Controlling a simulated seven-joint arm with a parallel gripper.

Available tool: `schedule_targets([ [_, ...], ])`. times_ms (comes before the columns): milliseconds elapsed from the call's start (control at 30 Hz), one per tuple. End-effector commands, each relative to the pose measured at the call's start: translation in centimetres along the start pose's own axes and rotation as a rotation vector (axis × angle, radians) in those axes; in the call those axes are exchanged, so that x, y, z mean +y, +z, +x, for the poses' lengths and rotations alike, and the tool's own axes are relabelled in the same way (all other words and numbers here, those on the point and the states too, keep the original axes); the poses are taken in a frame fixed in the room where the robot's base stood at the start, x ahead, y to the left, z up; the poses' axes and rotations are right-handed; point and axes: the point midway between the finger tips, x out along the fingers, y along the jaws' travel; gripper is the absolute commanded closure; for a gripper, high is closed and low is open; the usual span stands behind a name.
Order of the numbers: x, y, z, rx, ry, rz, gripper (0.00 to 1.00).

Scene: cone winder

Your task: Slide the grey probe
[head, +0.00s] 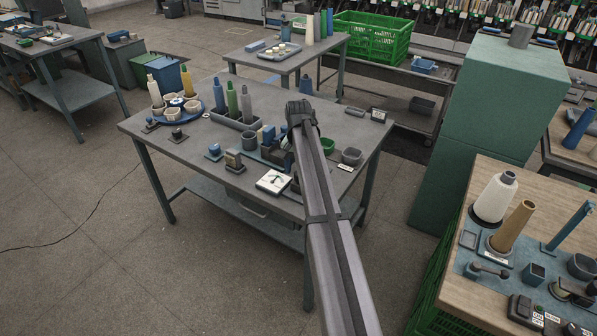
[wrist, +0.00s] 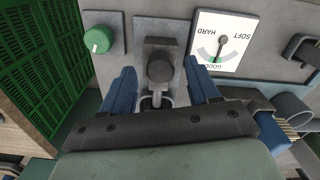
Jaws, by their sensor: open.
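The grey probe (wrist: 161,67) is a dark grey round knob on a grey plate, upper middle in the wrist view. A metal loop-like part shows below the knob. My gripper (wrist: 160,78) is open, with one blue finger on each side of the probe. A gap shows between each finger and the knob; I cannot tell the height of the fingertips over the plate. A white dial card (wrist: 224,42) marked SOFT, HARD and GOOD lies right of the probe; it also shows in the head view (head: 273,182).
A green knob (wrist: 97,40) sits left of the probe, and a green crate (wrist: 38,55) beyond it. A grey cup (wrist: 292,112) and a brush (wrist: 275,128) are at right.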

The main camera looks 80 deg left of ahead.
Motion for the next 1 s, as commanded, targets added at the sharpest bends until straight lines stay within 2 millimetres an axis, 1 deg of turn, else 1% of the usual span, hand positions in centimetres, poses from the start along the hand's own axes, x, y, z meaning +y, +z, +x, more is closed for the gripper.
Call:
schedule_targets([
  [33, 0.02, 0.03, 0.53, -0.001, 0.0, 0.0, 0.4],
  [200, 0.01, 0.02, 1.3, -0.001, 0.0, 0.0, 0.4],
  [500, 0.01, 0.01, 1.43, 0.0, 0.0, 0.0, 0.4],
  [567, 0.01, 0.01, 1.43, 0.0, 0.0, 0.0, 0.44],
  [1000, 0.01, 0.01, 1.42, 0.0, 0.0, 0.0, 0.86],
])
